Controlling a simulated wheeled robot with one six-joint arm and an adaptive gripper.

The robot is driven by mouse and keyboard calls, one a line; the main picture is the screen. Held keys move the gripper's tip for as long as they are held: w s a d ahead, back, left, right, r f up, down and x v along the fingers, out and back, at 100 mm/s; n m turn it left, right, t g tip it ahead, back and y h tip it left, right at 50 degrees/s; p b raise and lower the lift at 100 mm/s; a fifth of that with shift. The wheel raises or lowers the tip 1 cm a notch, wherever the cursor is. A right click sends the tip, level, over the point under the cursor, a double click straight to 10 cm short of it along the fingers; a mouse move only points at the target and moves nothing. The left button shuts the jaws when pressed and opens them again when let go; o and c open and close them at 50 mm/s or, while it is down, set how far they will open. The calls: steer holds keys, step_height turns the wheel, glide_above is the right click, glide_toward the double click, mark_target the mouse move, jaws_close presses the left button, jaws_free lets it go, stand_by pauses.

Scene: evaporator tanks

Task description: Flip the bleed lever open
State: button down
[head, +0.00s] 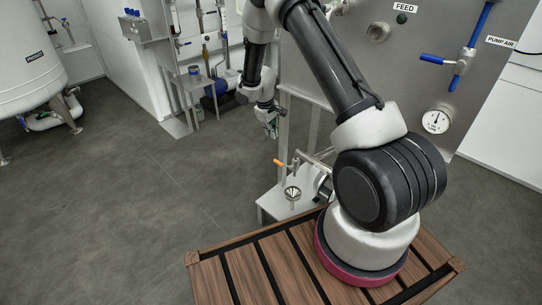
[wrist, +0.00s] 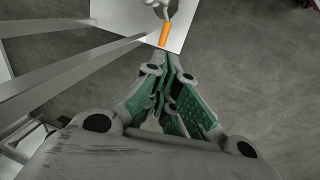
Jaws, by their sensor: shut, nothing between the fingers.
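A small lever with an orange grip (head: 281,163) sticks out to the left from a metal pipe fitting (head: 315,158) above a low white stand. In the wrist view the orange grip (wrist: 165,35) lies just beyond my fingertips, against the white surface. My gripper (head: 271,130), with green finger pads, hangs above and slightly left of the lever, pointing down. It also shows in the wrist view (wrist: 170,62), where its fingers meet at the tips. It is shut and empty, apart from the orange grip as far as I can see.
A metal funnel (head: 292,193) stands on the white stand (head: 275,205) below the lever. The steel panel (head: 410,75) carries blue-handled valves (head: 462,66) and a gauge (head: 436,120). Grey frame legs (wrist: 70,72) are close on the left in the wrist view. Open floor (head: 140,190) lies left.

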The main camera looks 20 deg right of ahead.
steer(key=shift+w+a+f, duration=0.2)
steer(key=shift+f, duration=0.4)
steer(key=d+f, duration=0.1)
steer(key=f, duration=0.8)
steer(key=w+d+f, duration=0.1)
steer(key=f, duration=0.3)
steer(key=shift+d+f, duration=0.3)
steer(key=shift+f, duration=0.1)
steer(key=shift+a+f, duration=0.1)
steer(key=shift+w+f+g, duration=0.1)
steer(key=shift+f+g, duration=0.05)
steer(key=shift+g, duration=0.15)
